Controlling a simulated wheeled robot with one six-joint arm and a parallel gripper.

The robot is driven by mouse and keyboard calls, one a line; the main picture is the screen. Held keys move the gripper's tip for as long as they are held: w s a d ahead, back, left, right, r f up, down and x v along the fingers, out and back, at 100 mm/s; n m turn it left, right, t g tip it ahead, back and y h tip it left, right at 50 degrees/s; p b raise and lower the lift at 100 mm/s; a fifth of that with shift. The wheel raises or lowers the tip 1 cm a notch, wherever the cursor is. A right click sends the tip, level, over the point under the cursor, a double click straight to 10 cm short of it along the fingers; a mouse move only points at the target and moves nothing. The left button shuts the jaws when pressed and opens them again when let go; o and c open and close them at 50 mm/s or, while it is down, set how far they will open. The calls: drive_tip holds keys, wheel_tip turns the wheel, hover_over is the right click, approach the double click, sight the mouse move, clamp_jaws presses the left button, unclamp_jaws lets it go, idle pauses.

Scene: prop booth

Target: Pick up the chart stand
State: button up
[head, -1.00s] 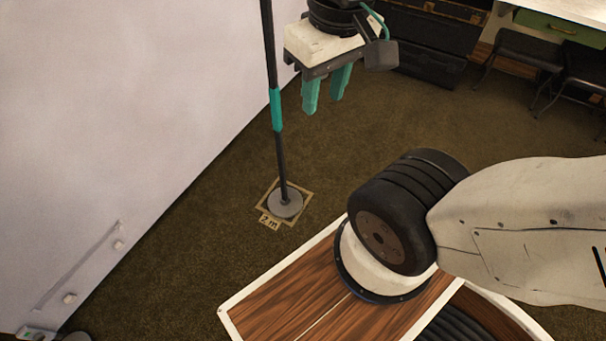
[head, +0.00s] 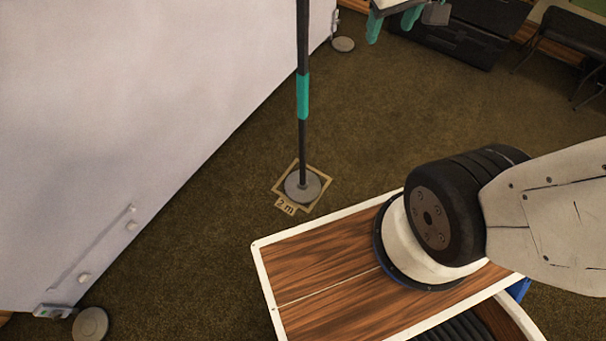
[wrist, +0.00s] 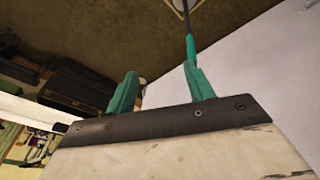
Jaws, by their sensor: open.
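The chart stand (head: 303,140) is a thin dark pole with a teal band and a round grey base. It stands upright on the floor inside a square marked "2 m". Its top is cut off in the head view. My gripper (head: 391,27) is at the top edge of the head view, to the right of the pole, with its teal fingers apart and nothing seen between them. In the wrist view the pole (wrist: 187,18) and its teal band appear just beyond the right fingertip, outside the gap of my gripper (wrist: 160,80).
A large white panel (head: 120,110) stands on the left, with round grey feet (head: 90,324) on the floor. Dark cases (head: 460,40) and a chair (head: 560,40) are at the back right. The brown carpet around the stand is clear.

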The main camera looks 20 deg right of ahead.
drive_tip(key=w+d+f+n+t+y, duration=0.1)
drive_tip(key=w+d+f+n+t, duration=0.1)
drive_tip(key=w+f, duration=0.7)
drive_tip(key=w+d+f+n+t, duration=0.2)
drive_tip(key=w+f, duration=0.4)
drive_tip(key=w, duration=0.5)
drive_tip(key=n+t+y, duration=0.3)
drive_tip(key=y, duration=0.5)
approach(298, 91)
drive_tip(key=w+f, duration=0.3)
drive_tip(key=shift+f, duration=0.25)
drive_tip(key=shift+a+t, duration=0.2)
drive_tip(key=shift+t, duration=0.1)
drive_tip(key=shift+r+x, duration=0.2)
drive_tip(key=shift+x, duration=3.65)
drive_tip(key=shift+a+r+y, duration=0.1)
drive_tip(key=shift+a+y, duration=0.05)
drive_tip(key=shift+y, duration=0.15)
clamp_jaws()
